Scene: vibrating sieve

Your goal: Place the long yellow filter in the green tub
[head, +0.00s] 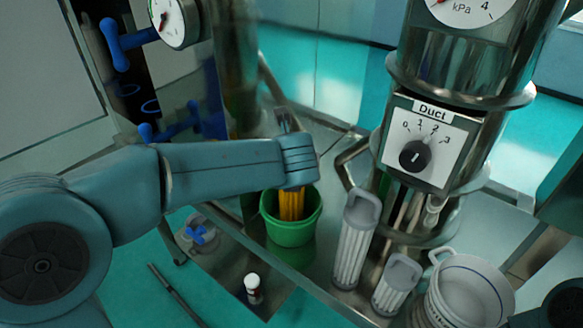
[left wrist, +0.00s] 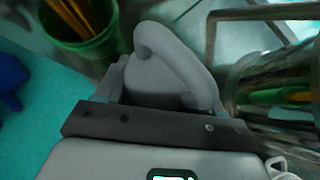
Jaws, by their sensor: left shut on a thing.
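My left gripper (head: 297,162) is above the green tub (head: 272,232) and shut on the long yellow filter (head: 291,206). The filter's yellow ribbed part shows below the gripper, within the tub's rim in the head view. Its lower end is hidden by the tub wall, so I cannot tell if it touches the bottom. In the left wrist view a grey looped handle (left wrist: 180,62) fills the middle by the jaws. The green tub (left wrist: 98,48) with yellow ribs (left wrist: 76,14) inside is at upper left there. My right gripper is not in view.
A long white filter (head: 352,245), a short white filter (head: 395,285) and a white round container (head: 465,290) stand right of the tub. The metal Duct column (head: 430,140) rises behind them. A small white-capped bottle (head: 253,288) stands in front. Blue-handled valves (head: 125,42) are at left.

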